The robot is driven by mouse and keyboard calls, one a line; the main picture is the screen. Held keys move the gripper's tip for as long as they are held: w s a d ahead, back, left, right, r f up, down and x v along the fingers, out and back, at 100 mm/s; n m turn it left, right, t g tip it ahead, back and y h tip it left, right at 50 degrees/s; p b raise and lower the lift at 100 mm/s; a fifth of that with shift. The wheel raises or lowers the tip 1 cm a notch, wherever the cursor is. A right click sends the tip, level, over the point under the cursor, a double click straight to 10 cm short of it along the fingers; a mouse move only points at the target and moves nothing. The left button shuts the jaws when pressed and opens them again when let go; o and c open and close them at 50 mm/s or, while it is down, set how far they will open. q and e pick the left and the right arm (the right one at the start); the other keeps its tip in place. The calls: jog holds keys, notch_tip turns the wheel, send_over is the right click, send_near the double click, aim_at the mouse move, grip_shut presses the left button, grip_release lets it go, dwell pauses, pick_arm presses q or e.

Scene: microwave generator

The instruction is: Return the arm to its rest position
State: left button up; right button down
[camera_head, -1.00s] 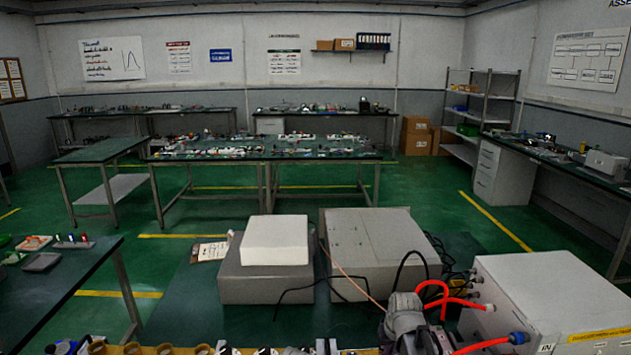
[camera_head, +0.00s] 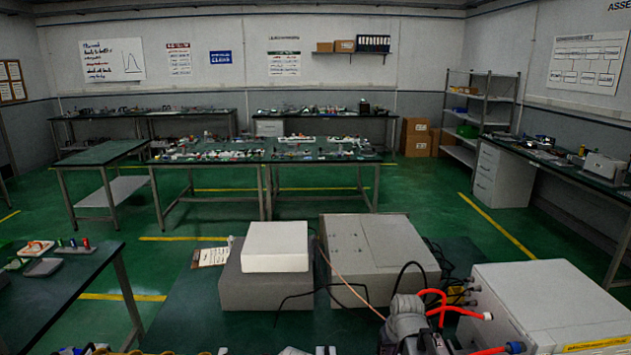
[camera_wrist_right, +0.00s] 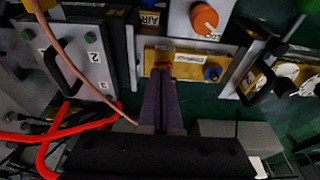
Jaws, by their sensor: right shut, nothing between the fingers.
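My right arm, a grey jointed shape, shows at the bottom right of the head view, beside the large white box (camera_head: 535,300); its fingers are not clear there. In the right wrist view my right gripper (camera_wrist_right: 162,75) has its two dark fingers pressed together with nothing between them. The fingertips overlap a yellow labelled strip (camera_wrist_right: 190,70) in the picture; I cannot tell whether they touch it. My left gripper is not in view.
In the right wrist view an orange knob (camera_wrist_right: 205,19), a blue knob (camera_wrist_right: 212,74) and a black handle (camera_wrist_right: 60,60) surround the fingers. Red tubes (camera_head: 438,303) and dark cables run close to the arm. A white box (camera_head: 275,247) on a grey one stands left.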

jog(key=p+v, duration=0.2)
jog(key=shift+w+r, duration=0.25)
jog(key=shift+r, duration=0.15)
